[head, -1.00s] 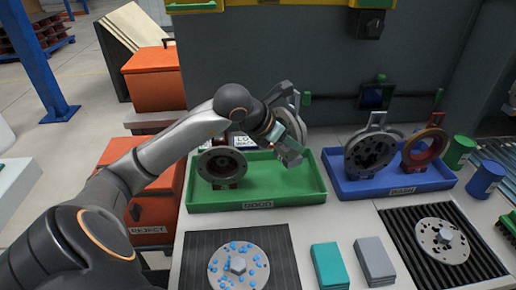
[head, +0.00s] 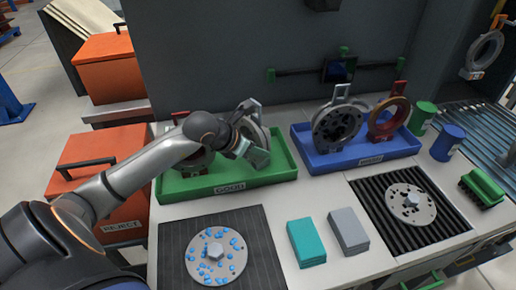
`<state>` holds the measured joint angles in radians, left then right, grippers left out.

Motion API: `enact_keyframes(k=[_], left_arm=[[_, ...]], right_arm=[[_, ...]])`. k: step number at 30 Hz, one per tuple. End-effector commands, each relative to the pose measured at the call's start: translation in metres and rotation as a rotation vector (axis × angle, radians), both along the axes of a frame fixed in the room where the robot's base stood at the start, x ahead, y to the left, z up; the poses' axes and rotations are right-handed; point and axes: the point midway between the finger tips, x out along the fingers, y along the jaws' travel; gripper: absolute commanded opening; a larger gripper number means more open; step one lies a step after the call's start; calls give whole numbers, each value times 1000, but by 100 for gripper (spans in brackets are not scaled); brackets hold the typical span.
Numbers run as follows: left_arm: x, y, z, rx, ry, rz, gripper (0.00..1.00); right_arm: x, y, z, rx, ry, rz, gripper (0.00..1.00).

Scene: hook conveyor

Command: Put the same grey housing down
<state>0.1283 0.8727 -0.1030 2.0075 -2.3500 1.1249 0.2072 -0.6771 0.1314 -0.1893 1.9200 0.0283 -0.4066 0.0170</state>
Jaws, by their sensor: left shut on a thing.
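My left gripper (head: 256,155) is shut on a grey ring-shaped housing (head: 251,118) with a tab on top. The housing is upright over the right half of the green tray marked GOOD (head: 275,175). The gripper hides its lower part, so I cannot tell whether it touches the tray floor. Another housing (head: 196,162) stands in the left half of that tray, partly behind my left arm. My right gripper is not in view.
The blue tray (head: 375,155) holds a grey housing (head: 338,125) and a reddish one (head: 388,118). An orange REJECT bin (head: 105,200) stands left. Teal (head: 306,243) and grey (head: 348,230) blocks lie in front. Another housing (head: 485,52) hangs at right.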

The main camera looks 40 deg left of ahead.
Motion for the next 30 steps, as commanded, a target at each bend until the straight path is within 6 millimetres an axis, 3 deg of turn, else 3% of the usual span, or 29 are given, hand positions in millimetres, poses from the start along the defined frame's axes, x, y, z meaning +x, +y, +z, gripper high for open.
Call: enact_keyframes(k=[7, 8, 15, 24, 30], left_arm=[[1, 0, 1, 1, -7, 0, 0], [0, 0, -1, 1, -2, 0, 29], [0, 0, 0, 1, -2, 0, 56], [0, 1, 1, 1, -2, 0, 58], [-17, 5, 17, 4, -1, 0, 58]], right_arm=[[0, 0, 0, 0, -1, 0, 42], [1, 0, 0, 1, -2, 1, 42], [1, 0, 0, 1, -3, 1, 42], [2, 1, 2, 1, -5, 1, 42], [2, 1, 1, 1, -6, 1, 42]])
